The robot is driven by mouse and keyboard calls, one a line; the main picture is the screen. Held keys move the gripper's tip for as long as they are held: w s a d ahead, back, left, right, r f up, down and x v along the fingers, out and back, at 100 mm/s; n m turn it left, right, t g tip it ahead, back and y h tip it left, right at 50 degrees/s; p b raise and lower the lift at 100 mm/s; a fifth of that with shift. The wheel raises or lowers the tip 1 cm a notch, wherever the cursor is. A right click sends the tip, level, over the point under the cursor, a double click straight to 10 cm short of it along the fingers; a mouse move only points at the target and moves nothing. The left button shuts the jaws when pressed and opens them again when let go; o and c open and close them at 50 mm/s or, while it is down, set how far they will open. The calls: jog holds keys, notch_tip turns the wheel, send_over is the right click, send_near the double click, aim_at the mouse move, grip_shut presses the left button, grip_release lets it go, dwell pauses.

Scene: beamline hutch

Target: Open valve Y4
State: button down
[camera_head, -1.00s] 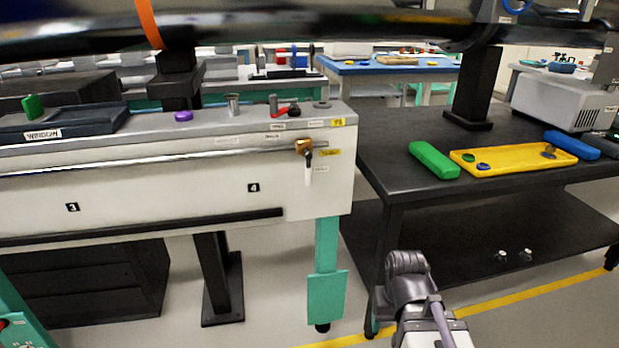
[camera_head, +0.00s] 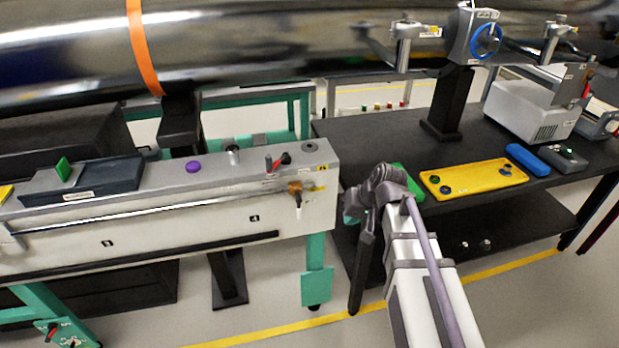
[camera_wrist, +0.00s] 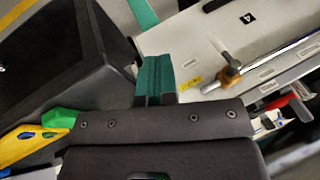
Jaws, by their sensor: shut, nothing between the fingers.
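A small brass valve (camera_head: 295,187) sits on the thin horizontal pipe at the right end of the white panel, right of the mark 4. Its grey-white handle (camera_head: 298,200) hangs down, across the pipe. Yellow tags are beside it, too small to read as Y4. In the wrist view the brass body (camera_wrist: 228,77) and its handle (camera_wrist: 229,49) lie right of my fingers. My gripper (camera_head: 353,204) is shut and empty, right of the valve and apart from it. Its teal fingers also show in the wrist view (camera_wrist: 155,75).
A red-and-black handled part (camera_head: 277,162) stands on the panel's top ledge above the valve. A black bench (camera_head: 385,135) with a yellow tray (camera_head: 436,186) and green block (camera_head: 411,180) is on the right. A large dark tube (camera_head: 230,45) crosses above.

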aim_at(299, 213)
jog(key=shift+n+t+y, duration=0.4)
jog(key=shift+t+y, duration=0.4)
jog(key=shift+t, duration=0.1)
jog(key=w, duration=0.1)
jog(key=w+a+r, duration=0.1)
jog(key=w+a+r+b, duration=0.1)
jog(key=w, duration=0.1)
jog(key=shift+w+r, duration=0.1)
jog(key=shift+r, duration=0.15)
jog(key=shift+f, duration=0.1)
jog(key=w+a+f+b, duration=0.3)
jog(key=a+f+b, duration=0.4)
jog(key=a+b, duration=0.1)
jog(key=shift+w+a+f, duration=0.15)
jog(key=shift+a+f, duration=0.25)
